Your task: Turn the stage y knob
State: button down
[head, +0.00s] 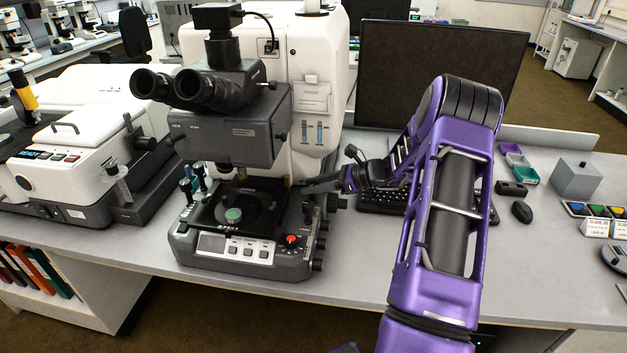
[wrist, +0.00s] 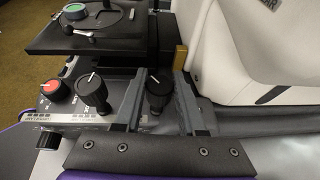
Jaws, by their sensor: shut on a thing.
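The microscope (head: 235,135) stands on the bench, and its right side faces my gripper (head: 322,186). In the wrist view a black knob (wrist: 158,84) with a white pointer line stands between the two fingers of my gripper (wrist: 157,92). My gripper is shut on this knob. A second black knob (wrist: 91,88) with a white pointer line stands just left of the left finger, outside the grip. The labels are too small to read, so I cannot tell from them which is the stage y knob.
A red knob (wrist: 55,90) sits further left on the control panel. The dark stage (wrist: 95,38) with a round green sample (wrist: 74,10) lies beyond the knobs. A keyboard (head: 385,202) and a monitor (head: 435,75) are to the right of the microscope, close to my arm.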

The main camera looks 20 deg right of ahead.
jog(key=n+g+y+b, duration=0.1)
jog(key=n+g+y, duration=0.1)
jog(key=n+g, duration=0.2)
jog(key=shift+f+g, duration=0.15)
jog(key=shift+g, duration=0.15)
jog(key=shift+n+g+y+b, duration=0.4)
jog(key=shift+n+g+b, duration=0.25)
jog(key=shift+n+g, duration=1.05)
jog(key=shift+c, duration=2.4)
grip_release()
jog(key=shift+r, duration=0.2)
jog(key=shift+r, duration=0.1)
